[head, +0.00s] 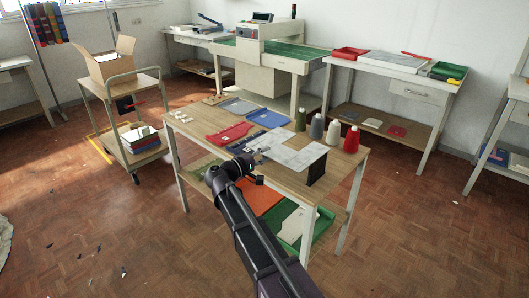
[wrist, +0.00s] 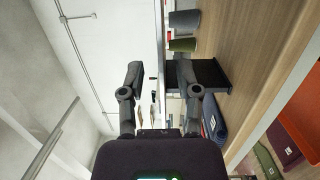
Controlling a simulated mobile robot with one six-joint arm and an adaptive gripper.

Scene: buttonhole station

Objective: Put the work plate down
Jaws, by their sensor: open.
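A pale grey flat plate (head: 301,156) lies on the wooden worktable (head: 183,122), right of its middle; I take it for the work plate, though no label shows. My gripper (head: 257,158) is at the table's near edge, close to the plate's left end in the head view. Whether it touches the plate cannot be told there. In the wrist view, which is turned sideways, my gripper (wrist: 132,98) has its two fingers spread, with nothing gripped between them. A black upright block (head: 316,169) stands at the table's right front, and a dark block also shows in the wrist view (wrist: 210,75).
Green (head: 300,120), grey (head: 317,127), white (head: 333,132) and red (head: 351,140) thread cones stand along the table's back right. A red cloth (head: 229,133) and a blue mat (head: 268,118) lie left. A trolley (head: 128,115) with an open carton stands left. Floor around the table is mostly clear.

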